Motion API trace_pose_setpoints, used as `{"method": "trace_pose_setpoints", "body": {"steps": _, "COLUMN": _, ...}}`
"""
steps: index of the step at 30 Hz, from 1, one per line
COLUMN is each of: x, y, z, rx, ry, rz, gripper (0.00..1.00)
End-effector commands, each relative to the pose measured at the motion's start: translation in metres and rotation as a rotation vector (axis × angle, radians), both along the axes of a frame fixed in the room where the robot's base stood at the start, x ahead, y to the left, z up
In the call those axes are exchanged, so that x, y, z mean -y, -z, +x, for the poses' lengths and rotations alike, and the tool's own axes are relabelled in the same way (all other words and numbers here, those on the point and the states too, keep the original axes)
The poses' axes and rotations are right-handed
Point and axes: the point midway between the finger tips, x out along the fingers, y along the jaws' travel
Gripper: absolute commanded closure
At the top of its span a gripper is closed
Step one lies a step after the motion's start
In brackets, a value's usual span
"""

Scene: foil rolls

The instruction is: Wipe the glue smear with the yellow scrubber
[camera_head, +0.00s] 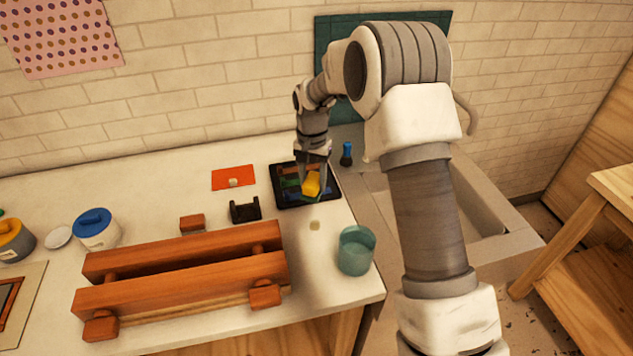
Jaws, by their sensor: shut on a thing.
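The yellow scrubber (311,185) is between the fingers of my gripper (313,175), which is shut on it. They are over a black tray (292,206) at the back right of the white counter. Whether the scrubber touches the tray is too small to tell. A small pale beige patch (315,225), which looks like the glue smear, is on the bare counter in front of the tray. My gripper is behind it and apart from it. Another small pale spot (233,182) is on an orange sheet (228,173) left of the tray.
A teal cup (355,251) stands near the counter's right edge, close to the patch. A black holder (245,209) and a wooden clamp-like frame (180,286) are to the left. A blue-topped bottle (346,155) is beside the sink (480,215).

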Motion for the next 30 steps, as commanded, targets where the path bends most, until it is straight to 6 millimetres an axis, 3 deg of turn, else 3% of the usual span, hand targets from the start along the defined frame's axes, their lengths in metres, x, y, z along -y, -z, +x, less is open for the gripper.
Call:
{"method": "trace_pose_setpoints", "body": {"steps": 8, "x": -0.002, "y": 0.006, "z": 0.002, "rx": 0.000, "ry": 0.004, "rz": 0.005, "gripper": 0.96}}
{"method": "trace_pose_setpoints", "body": {"steps": 21, "x": -0.002, "y": 0.048, "z": 0.001, "rx": 0.000, "ry": 0.004, "rz": 0.004, "gripper": 0.96}}
{"method": "trace_pose_setpoints", "body": {"steps": 30, "x": -0.002, "y": 0.049, "z": 0.001, "rx": 0.001, "ry": 0.003, "rz": 0.004, "gripper": 0.96}}
